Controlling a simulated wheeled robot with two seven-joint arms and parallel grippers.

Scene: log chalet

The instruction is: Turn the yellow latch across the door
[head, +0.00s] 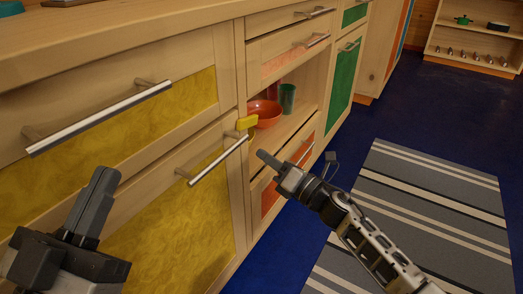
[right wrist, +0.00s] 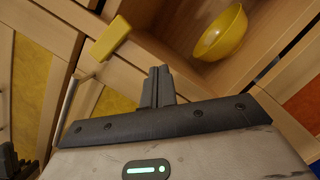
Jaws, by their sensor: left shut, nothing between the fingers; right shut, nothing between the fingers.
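The yellow latch (head: 247,122) is a small block near the upper right corner of the lower cabinet door (head: 185,225), which has a yellow panel and a metal bar handle (head: 219,160). In the right wrist view the latch (right wrist: 110,39) sits above and left of my fingers. I cannot tell how far it overlaps the door. The door looks closed. My right gripper (head: 263,157) is shut and empty, below and right of the latch, apart from it. Its fingers (right wrist: 158,86) also show in the right wrist view. My left gripper (head: 98,195) is shut and empty, in front of the cabinet at lower left.
An open shelf right of the door holds an orange-red bowl (head: 266,112) and a green cup (head: 287,97). A yellow bowl (right wrist: 222,33) shows in the right wrist view. A yellow drawer (head: 130,120) is above the door. A striped rug (head: 430,205) lies on the blue floor.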

